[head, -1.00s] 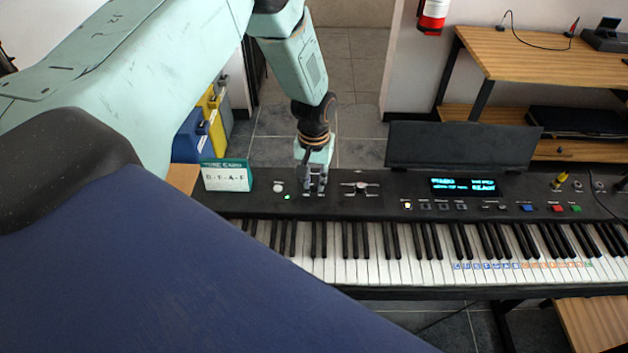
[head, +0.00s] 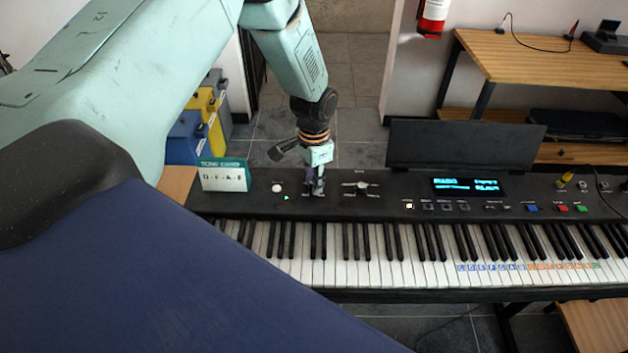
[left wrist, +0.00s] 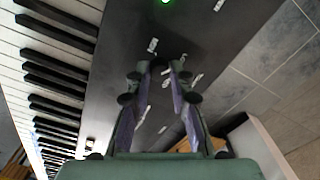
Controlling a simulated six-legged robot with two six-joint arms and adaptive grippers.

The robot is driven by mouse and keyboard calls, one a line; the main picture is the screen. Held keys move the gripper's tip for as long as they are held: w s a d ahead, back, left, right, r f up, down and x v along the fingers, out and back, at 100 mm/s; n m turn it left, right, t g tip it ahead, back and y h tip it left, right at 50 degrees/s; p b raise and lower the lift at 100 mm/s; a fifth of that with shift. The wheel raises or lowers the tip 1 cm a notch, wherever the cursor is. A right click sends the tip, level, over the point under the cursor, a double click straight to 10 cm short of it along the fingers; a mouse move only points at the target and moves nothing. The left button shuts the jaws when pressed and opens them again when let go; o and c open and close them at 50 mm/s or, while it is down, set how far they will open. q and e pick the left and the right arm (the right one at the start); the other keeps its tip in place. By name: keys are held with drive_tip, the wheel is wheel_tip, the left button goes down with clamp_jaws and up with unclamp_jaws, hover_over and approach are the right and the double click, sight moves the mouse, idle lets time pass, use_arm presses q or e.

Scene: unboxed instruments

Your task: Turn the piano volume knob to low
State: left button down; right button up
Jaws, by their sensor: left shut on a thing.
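The black digital piano (head: 400,184) stands in front of me, with its control panel behind the keys. My left gripper (head: 318,188) points down onto the left part of that panel. It is shut on the volume knob, a small dark round thing between the fingertips in the left wrist view (left wrist: 159,66). The fingers hide the knob in the head view, and its pointer cannot be read. The left gripper also shows in the left wrist view (left wrist: 160,75). My right gripper is out of view.
A silver control (head: 361,187) lies just right of the gripper, and a pale round button (head: 277,188) with a green light lies left. A green-and-white card (head: 224,176) stands at the piano's left end. The music stand (head: 455,145) rises behind the lit display (head: 466,186).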

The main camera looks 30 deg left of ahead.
use_arm(q)
drive_tip(key=shift+s+f+m, duration=0.25)
drive_tip(key=shift+s+m, duration=0.1)
drive_tip(key=shift+m, duration=0.25)
drive_tip(key=c, duration=1.6)
unclamp_jaws()
drive_tip(key=o, duration=0.4)
drive_tip(key=shift+w, duration=0.2)
drive_tip(key=shift+r, duration=0.15)
drive_tip(key=shift+w+r, duration=0.1)
drive_tip(key=shift+r, duration=0.05)
wheel_tip(320, 180, up, 12)
drive_tip(key=shift+f, duration=0.15)
drive_tip(key=shift+f, duration=0.1)
